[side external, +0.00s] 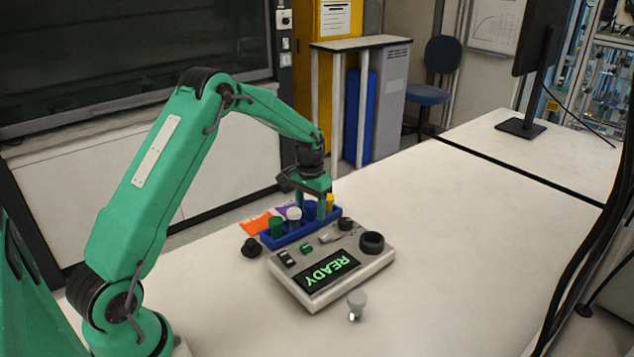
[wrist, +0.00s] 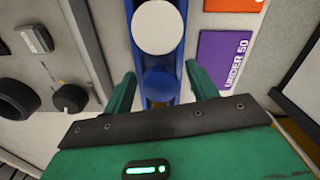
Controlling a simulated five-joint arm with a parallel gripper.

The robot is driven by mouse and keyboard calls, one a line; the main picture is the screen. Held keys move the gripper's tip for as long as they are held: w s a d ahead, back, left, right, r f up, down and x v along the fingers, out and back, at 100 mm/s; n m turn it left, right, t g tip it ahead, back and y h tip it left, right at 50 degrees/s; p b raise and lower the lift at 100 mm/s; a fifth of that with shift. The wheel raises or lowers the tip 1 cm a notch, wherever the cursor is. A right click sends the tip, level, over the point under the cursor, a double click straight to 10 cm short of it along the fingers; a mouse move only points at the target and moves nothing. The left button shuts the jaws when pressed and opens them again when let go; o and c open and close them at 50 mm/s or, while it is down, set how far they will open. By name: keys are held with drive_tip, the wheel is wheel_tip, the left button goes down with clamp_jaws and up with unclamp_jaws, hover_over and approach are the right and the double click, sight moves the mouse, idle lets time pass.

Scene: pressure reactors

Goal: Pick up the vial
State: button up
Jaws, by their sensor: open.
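My gripper (side external: 312,203) is open and low over the rack. In the wrist view its two fingers (wrist: 161,76) stand on either side of the rack, with the blue cap (wrist: 160,84) between them and the white cap (wrist: 158,27) just beyond. I cannot tell whether the fingers touch anything. A separate small vial-like piece with a grey top (side external: 357,303) stands on the table.
A grey device (side external: 347,284) with a lit READY display (side external: 328,271) and knobs sits close in front of the rack. An orange card (side external: 256,224) and a purple card (wrist: 226,58) lie behind it. A black round piece (side external: 252,248) is at the left.

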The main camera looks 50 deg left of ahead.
sight(310, 203)
drive_tip(key=c, duration=1.1)
drive_tip(key=shift+o, duration=0.2)
drive_tip(key=shift+r, duration=0.1)
drive_tip(key=shift+r, duration=0.75)
wheel_tip(310, 203, up, 2)
drive_tip(key=shift+r, duration=0.15)
drive_tip(key=s+d+r, duration=0.2)
drive_tip(key=d+r, duration=0.5)
drive_tip(key=d, duration=0.4)
drive_tip(key=shift+s+d, duration=0.15)
drive_tip(key=shift+s, duration=0.2)
drive_tip(key=w+d, duration=0.5)
drive_tip(key=d, duration=0.4)
drive_tip(key=shift+d+r, duration=0.15)
drive_tip(key=shift+r, duration=0.2)
